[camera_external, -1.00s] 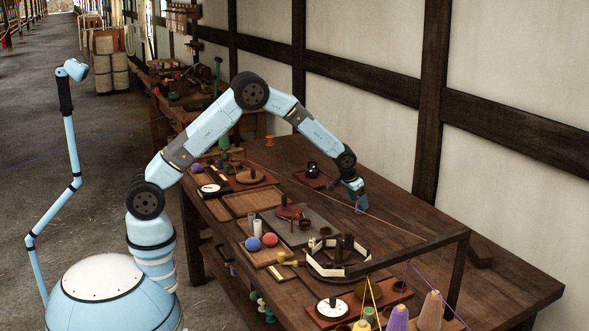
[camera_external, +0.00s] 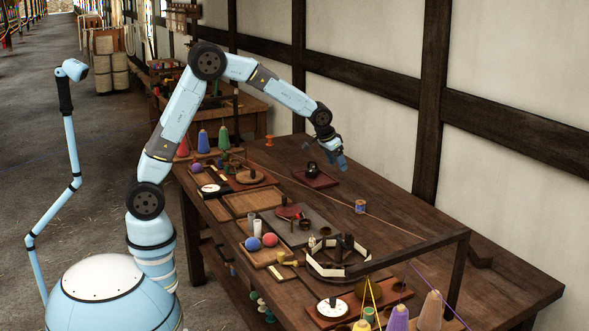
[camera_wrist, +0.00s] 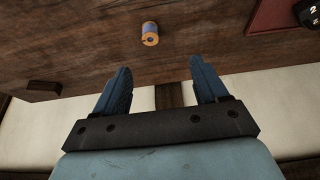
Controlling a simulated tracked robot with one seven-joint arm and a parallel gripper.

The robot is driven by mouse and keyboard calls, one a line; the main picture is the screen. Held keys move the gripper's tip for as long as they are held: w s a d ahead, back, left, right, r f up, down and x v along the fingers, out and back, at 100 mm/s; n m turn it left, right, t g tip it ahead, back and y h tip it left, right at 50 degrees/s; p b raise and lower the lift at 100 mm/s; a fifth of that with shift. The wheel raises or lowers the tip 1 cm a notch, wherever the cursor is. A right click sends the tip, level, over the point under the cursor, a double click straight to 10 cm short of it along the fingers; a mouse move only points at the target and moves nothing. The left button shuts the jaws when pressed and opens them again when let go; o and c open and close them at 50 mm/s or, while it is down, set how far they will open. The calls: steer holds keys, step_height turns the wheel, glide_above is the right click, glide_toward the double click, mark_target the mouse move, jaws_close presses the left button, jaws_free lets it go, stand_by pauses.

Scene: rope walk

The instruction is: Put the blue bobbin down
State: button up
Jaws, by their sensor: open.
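The blue bobbin (camera_external: 360,206) stands on the bare wooden table top, to the right of the grey mat and close to a taut cord. It has a blue winding between pale orange-brown ends. It also shows in the wrist view (camera_wrist: 150,34), above the gap between my fingers and apart from them.
A taut cord (camera_external: 395,226) crosses the table to a dark wooden frame (camera_external: 458,250). Bare table lies around the bobbin. The wall is behind.

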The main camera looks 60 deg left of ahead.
steer(key=s+a+r, duration=0.3)
steer(key=s+r, duration=0.5)
steer(key=s, duration=0.4)
steer(key=s+a+r, duration=0.4)
steer(key=s+r, duration=0.4)
steer(key=s, duration=0.4)
steer(key=s+a+f+t, duration=0.1)
steer(key=s+a, duration=0.1)
steer(key=s, duration=2.1)
steer(key=shift+a+f, duration=0.15)
steer(key=shift+f, duration=0.1)
steer(key=shift+s, duration=0.1)
